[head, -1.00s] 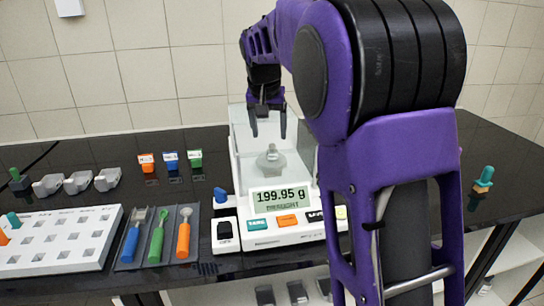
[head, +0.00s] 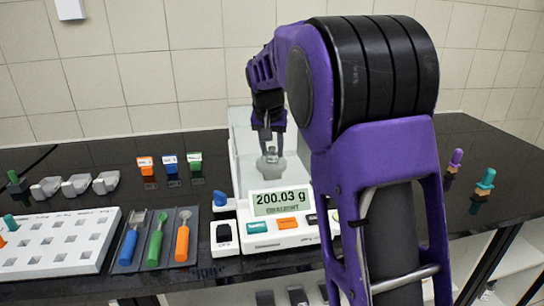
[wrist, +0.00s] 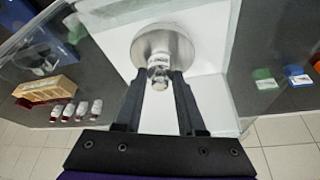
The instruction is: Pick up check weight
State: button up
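My gripper (head: 270,143) points down over the weight. I see no lift of the weight off the pan.
Clear walls (head: 234,150) stand around the pan, close to my gripper. Left of the balance are a tool tray (head: 139,262), a white rack (head: 75,240), grey boats (head: 76,185) and small coloured blocks (head: 171,163). Purple and teal pegs (head: 484,182) stand at the right.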

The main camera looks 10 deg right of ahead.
grip_shut()
jog(key=shift+r, duration=0.1)
